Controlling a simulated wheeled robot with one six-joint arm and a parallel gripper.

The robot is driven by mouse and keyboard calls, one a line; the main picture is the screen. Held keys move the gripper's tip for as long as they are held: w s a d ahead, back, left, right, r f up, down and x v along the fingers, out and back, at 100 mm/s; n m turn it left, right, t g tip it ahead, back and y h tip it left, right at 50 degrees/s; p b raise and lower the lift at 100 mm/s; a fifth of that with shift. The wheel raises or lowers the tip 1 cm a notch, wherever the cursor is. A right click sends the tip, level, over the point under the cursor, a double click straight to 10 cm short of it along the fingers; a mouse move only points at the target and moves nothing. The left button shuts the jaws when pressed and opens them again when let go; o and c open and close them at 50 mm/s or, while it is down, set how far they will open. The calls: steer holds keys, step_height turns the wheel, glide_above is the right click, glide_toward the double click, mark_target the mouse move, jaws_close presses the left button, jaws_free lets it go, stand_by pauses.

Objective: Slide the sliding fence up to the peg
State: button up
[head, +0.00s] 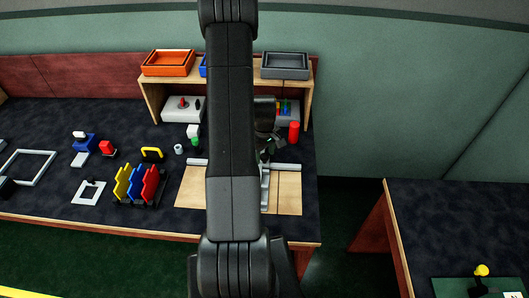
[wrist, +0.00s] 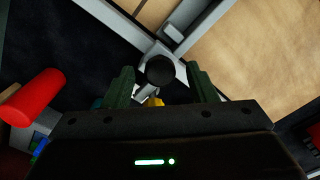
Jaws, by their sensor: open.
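The sliding fence (head: 265,188) is a grey bar across the pale wooden board, partly hidden by my arm in the head view. In the wrist view, the fence (wrist: 185,32) runs toward the upper right and meets a grey rail (wrist: 102,14). A round black knob (wrist: 160,69) shows near that meeting place, between my fingers. My gripper (wrist: 160,80) is open, with one green finger on each side of the knob; I cannot tell if either touches it. In the head view my gripper (head: 269,146) is over the board's back edge. I cannot make out the peg for certain.
A red cylinder (head: 294,132) stands close to the right of my gripper; it also shows in the wrist view (wrist: 32,97). A wooden shelf (head: 309,95) with trays stands behind. Coloured plates in a rack (head: 137,184) stand left of the board. The board's right part (head: 288,195) is clear.

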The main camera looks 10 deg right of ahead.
jaws_close()
steer(key=shift+d+f+b, duration=0.15)
steer(key=shift+b, duration=0.75)
jaws_free()
steer(key=shift+r, duration=0.25)
